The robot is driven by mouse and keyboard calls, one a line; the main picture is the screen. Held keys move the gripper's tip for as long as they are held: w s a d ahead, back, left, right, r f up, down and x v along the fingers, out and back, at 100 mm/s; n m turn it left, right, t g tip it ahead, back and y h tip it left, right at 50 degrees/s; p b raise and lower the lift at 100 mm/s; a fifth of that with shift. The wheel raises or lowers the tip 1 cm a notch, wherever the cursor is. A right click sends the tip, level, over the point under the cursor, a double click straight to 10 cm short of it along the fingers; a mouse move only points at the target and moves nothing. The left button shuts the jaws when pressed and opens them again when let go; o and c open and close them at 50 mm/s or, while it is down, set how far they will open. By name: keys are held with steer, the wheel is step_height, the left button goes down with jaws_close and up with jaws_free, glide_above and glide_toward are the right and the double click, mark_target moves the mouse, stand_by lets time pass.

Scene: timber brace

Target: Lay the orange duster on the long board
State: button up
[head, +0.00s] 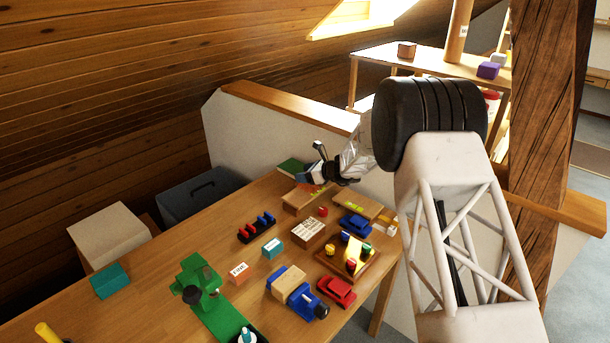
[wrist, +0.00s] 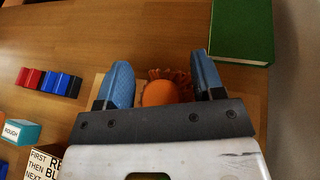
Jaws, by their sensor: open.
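The orange duster (wrist: 167,92), a rounded orange body with a reddish fringe, shows between the two blue fingertips of my gripper (wrist: 158,85) in the wrist view. The fingers stand apart on either side of it, and I see a gap at least on the right. My gripper (head: 312,178) is low over the table's far end in the head view, where it mostly hides the duster. A pale wooden board (head: 298,203) lies under and beside my gripper; a second board (head: 362,206) lies to its right. I cannot tell which is the long one, or whether the duster touches wood.
A green book (wrist: 242,30) lies close by my gripper. A rack of red and blue pegs (head: 257,228), a lettered block (head: 308,231), a blue car (head: 355,226) and a peg tray (head: 335,265) crowd the table nearby. Bare tabletop (head: 190,235) lies at the left.

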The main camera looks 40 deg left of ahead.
steer(key=v, duration=1.2)
stand_by(0.9)
steer(key=s+d+r+n+h, duration=0.1)
steer(key=d+r+n, duration=0.1)
steer(key=d+r, duration=0.55)
steer(key=d+r+n+h, duration=0.15)
steer(key=d+r, duration=0.35)
steer(key=d, duration=0.6)
steer(key=s+d+r+n+t+h, duration=0.1)
steer(key=s+d+r+n, duration=0.15)
steer(key=d, duration=0.55)
steer(key=s+d+r+n+t+h, duration=0.1)
steer(key=s+d+r, duration=0.25)
steer(key=d, duration=0.45)
steer(key=s+d+r+n+t+h, duration=0.1)
steer(key=s+d+r, duration=0.25)
steer(key=d, duration=0.35)
steer(key=s+d+r+n+t+h, duration=0.1)
steer(key=s+d+r+n+h, duration=0.1)
steer(key=s+d, duration=0.65)
steer(key=s+d+r+n+h, duration=0.15)
steer(key=s+d, duration=0.35)
steer(key=d, duration=0.7)
steer(key=s+d+f+n+t+h, duration=0.2)
steer(key=s+d+f+n+h, duration=0.1)
steer(key=s+d, duration=1.1)
steer(key=s+h, duration=0.1)
steer(key=s, duration=0.2)
steer(key=shift+s+d, duration=0.3)
steer(key=shift+s, duration=0.1)
